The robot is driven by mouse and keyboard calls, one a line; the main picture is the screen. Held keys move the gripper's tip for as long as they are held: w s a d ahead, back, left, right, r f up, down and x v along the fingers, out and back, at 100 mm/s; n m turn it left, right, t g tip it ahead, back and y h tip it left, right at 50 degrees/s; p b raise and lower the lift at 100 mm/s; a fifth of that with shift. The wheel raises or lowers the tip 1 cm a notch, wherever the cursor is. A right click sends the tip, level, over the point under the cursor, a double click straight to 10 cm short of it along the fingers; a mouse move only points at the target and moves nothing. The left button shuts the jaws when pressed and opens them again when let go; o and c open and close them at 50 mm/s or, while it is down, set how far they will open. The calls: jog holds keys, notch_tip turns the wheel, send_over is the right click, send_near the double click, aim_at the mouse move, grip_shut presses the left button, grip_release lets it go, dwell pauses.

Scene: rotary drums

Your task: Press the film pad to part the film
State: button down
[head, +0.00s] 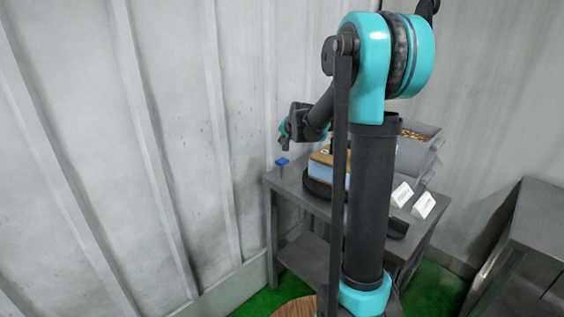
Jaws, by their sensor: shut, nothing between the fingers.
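My gripper (284,136) shows small beyond my arm, above the left back corner of a grey table (421,226). It is shut with nothing seen in it, and its tip is a little above a small blue pad (282,161) on a short post. A gap shows between the tip and the pad. The blue pad may be the film pad; no label can be read. Behind my arm is a round dark base (314,187) with a tan and light-blue box-like load (323,165) on it. My arm hides much of that load, and I cannot make out any film.
A grey bin (425,143) with small brownish pieces stands at the table's back right. Two white cards (423,205) stand near the right edge. A ribbed grey wall (190,130) rises close at left. Another grey table (540,225) is at far right.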

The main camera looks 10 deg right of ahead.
aim_at(282, 160)
jog(key=shift+f, duration=2.5)
jog(key=shift+f, duration=0.2)
jog(key=shift+f, duration=0.2)
jog(key=shift+f, duration=1.15)
dwell(0.8)
jog(key=shift+r, duration=1.55)
jog(key=shift+r, duration=2.55)
